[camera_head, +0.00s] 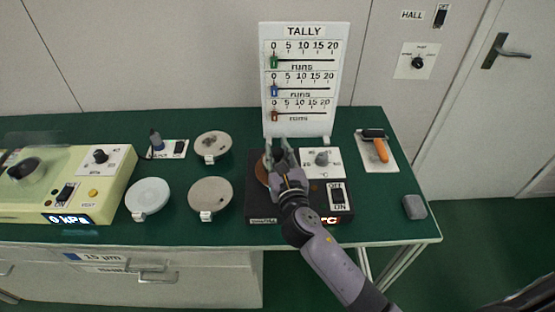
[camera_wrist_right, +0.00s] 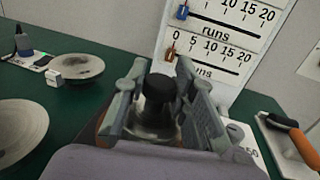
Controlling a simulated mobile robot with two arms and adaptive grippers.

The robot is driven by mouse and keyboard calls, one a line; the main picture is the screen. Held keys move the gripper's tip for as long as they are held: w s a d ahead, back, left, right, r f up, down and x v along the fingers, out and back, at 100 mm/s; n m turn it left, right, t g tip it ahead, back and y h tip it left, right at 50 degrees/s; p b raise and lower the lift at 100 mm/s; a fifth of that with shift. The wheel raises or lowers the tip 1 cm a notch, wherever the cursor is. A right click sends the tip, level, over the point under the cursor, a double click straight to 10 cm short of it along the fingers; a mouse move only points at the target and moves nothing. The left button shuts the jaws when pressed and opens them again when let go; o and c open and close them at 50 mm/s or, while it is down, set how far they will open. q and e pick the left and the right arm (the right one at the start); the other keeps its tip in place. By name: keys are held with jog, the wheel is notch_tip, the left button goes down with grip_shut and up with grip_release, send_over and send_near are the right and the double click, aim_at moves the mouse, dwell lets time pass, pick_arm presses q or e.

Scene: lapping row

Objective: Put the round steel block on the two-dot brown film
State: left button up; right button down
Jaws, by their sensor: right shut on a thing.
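My right gripper (camera_head: 279,152) is shut on the round steel block (camera_wrist_right: 152,128), gripping around its black knob (camera_wrist_right: 159,88). In the head view the gripper covers most of the block, over the dark hot plate box (camera_head: 258,206). I cannot tell whether the block touches the plate. Three round film discs lie to the left: a pale one (camera_head: 148,194), a brownish one (camera_head: 211,192) at the front and a speckled brownish one (camera_head: 213,148) behind it. Each has a small white tag; its dots are too small to read. My left gripper is not in view.
The hot plate has a dial (camera_head: 321,158) and a switch (camera_head: 337,196). A tally board (camera_head: 305,80) stands behind. An orange-handled roller (camera_head: 380,148) and a grey block (camera_head: 414,207) lie right. A yellow-green machine (camera_head: 40,190) stands left.

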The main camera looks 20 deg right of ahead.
jog(key=shift+f, duration=0.8)
jog(key=shift+f+b, duration=0.2)
jog(key=shift+b, duration=0.15)
jog(key=c, duration=1.3)
grip_release()
jog(key=shift+f, duration=0.1)
jog(key=shift+s+r, duration=0.1)
jog(key=shift+r, duration=0.1)
jog(key=s, duration=0.7)
jog(key=s+a+b, duration=0.1)
jog(key=s, duration=0.2)
jog(key=shift+s+f, duration=0.15)
jog(key=shift+s, duration=0.8)
